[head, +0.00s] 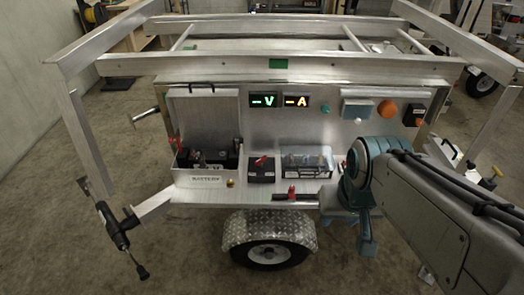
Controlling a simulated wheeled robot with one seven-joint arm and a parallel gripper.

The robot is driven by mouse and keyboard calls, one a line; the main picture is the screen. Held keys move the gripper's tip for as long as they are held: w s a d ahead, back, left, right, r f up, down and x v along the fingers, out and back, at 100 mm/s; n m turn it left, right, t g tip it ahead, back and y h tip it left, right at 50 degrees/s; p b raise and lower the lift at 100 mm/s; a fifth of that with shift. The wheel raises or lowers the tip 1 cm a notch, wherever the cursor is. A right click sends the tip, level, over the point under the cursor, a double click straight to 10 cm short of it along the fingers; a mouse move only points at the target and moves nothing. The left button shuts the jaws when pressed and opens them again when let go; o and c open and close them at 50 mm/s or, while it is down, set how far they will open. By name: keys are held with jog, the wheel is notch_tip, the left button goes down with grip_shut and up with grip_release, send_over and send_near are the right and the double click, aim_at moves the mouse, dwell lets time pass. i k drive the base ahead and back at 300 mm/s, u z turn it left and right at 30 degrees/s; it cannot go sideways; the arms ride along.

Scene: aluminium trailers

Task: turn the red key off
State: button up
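A red key (263,161) sits on top of a small black switch box (261,173) on the trailer's shelf, near the middle of the head view. It looks turned at a slant; its exact angle is too small to tell. My gripper (367,246) hangs down in front of the trailer, right of and lower than the key, clear of it. Its fingers show nearly edge-on, so I cannot tell whether they are open or shut. No held thing is visible.
Left of the switch stands an open battery box (205,181) with red clamps. Right of it is a clear-lidded fuse box (307,165). A dark bar with a red piece (291,192) lies along the front edge. Lit V and A displays (279,100) are above. A wheel (269,254) is below.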

aim_at(260, 162)
jog(key=k, duration=0.65)
jog(key=u, duration=0.7)
jog(key=i, duration=1.55)
jog(key=z, duration=0.7)
